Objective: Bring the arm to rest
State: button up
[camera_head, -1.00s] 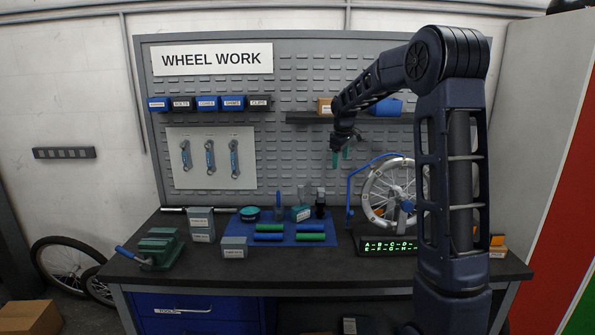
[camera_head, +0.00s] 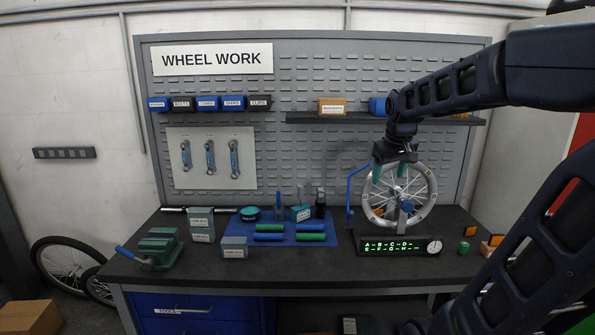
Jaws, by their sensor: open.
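My arm comes in from the right edge, reaches left and bends down at the wrist. My gripper (camera_head: 389,184) points down with its two teal fingers apart. In the picture it overlaps the upper part of the spoked wheel (camera_head: 428,205) at the back of the workbench. Nothing shows between the fingers. I cannot tell how far the fingers are from the wheel in depth.
The workbench (camera_head: 330,268) holds a blue mat (camera_head: 283,243) with green and blue grips, a vise (camera_head: 158,248), grey boxes and a lettered display (camera_head: 392,246). A shelf (camera_head: 300,118) with boxes runs behind. The bench front is mostly clear.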

jog(key=s+d+f+m, duration=0.1)
jog(key=s+f+m, duration=0.1)
jog(key=s, duration=0.5)
jog(key=s+d+f+m, duration=0.1)
jog(key=s+f, duration=0.2)
jog(key=s, duration=0.4)
jog(key=shift+f+m+t, duration=0.25)
jog(key=shift+m+t, duration=0.05)
jog(key=shift+m, duration=0.1)
